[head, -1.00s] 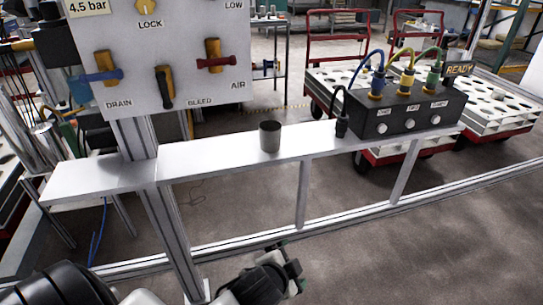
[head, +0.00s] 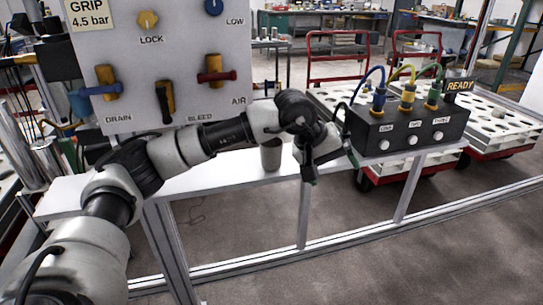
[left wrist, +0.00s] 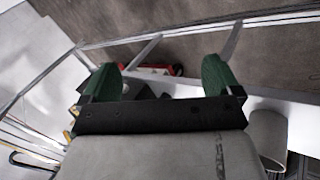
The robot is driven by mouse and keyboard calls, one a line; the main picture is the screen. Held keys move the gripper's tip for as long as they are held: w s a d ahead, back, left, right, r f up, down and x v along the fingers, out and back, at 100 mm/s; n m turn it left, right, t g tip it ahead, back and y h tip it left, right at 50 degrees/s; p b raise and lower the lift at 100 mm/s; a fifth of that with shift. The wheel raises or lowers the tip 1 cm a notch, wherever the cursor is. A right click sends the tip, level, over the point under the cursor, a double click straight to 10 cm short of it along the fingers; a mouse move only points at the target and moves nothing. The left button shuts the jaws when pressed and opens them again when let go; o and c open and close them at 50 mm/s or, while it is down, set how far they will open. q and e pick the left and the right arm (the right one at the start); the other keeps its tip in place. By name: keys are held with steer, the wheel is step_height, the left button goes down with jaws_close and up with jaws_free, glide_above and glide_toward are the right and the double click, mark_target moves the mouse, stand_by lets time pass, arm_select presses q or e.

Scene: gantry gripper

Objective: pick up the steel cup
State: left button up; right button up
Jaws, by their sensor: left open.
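The steel cup (head: 271,157) stands upright on the narrow white shelf (head: 233,174), and my left arm hides its upper part in the head view. In the left wrist view the cup (left wrist: 268,135) shows at the lower right, outside the fingers. My left gripper (head: 330,168) is open and empty, just right of the cup near the shelf's front edge. Its two green fingers (left wrist: 160,80) are spread apart with nothing between them. My right gripper is not in view.
A black control box (head: 410,128) with cables stands on the right end of the shelf, close to my gripper. A valve panel (head: 160,60) rises at the left. Red carts with white trays (head: 500,125) stand behind. Open floor lies in front.

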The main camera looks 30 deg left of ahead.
mark_target(271, 146)
arm_select(q)
steer(key=a+r+y, duration=0.3)
steer(key=a+y, duration=0.1)
steer(key=a, duration=0.4)
steer(key=a+r+y, duration=0.3)
steer(key=a+r, duration=0.1)
steer(key=a, duration=0.4)
steer(key=x, duration=0.5)
steer(key=shift+a, duration=0.2)
steer(key=b+x, duration=0.1)
steer(key=x, duration=0.5)
steer(key=c, duration=1)
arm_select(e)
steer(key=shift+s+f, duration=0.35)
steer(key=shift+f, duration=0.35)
